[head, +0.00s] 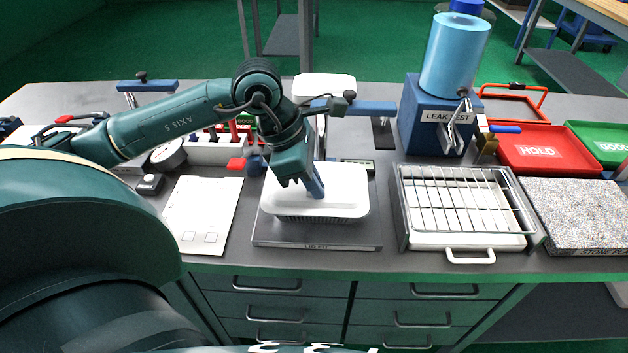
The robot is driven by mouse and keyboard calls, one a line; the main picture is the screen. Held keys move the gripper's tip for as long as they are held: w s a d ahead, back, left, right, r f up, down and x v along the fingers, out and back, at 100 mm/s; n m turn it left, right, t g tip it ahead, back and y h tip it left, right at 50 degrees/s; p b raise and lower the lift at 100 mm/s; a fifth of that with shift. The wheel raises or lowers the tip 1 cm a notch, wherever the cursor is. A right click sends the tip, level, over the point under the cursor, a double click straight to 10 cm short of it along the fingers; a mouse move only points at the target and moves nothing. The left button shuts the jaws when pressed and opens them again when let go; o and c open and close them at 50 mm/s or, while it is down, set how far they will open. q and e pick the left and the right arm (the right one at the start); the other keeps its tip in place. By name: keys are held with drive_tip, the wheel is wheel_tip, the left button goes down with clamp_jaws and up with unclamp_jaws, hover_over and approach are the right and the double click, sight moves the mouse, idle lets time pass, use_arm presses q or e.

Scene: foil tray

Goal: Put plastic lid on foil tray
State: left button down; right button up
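The white plastic lid (343,191) lies over the foil tray (312,218), whose ribbed grey side shows just under the lid's front edge. I cannot tell whether the lid is pressed down all round. Both are on a flat grey plate with a label on its front edge. My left gripper (297,184) points down over the lid's left back part, very close to it or touching it. A blue piece shows at the gripper's right side. Whether its fingers are open or shut is unclear. The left arm hides part of the lid's back left. My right gripper is not in view.
A wire rack on a tray (465,205) stands right of the plate (275,240), with a speckled stone slab (580,215) beyond. A white sheet (203,210) lies left. Behind are a blue leak-test stand (425,110), a blue-armed fixture (365,107) and a red HOLD tray (535,165).

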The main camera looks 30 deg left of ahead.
use_arm(q)
drive_tip(key=c, duration=1.6)
unclamp_jaws()
drive_tip(key=shift+o, duration=0.2)
drive_tip(key=v, duration=1.3)
drive_tip(key=shift+r, duration=0.1)
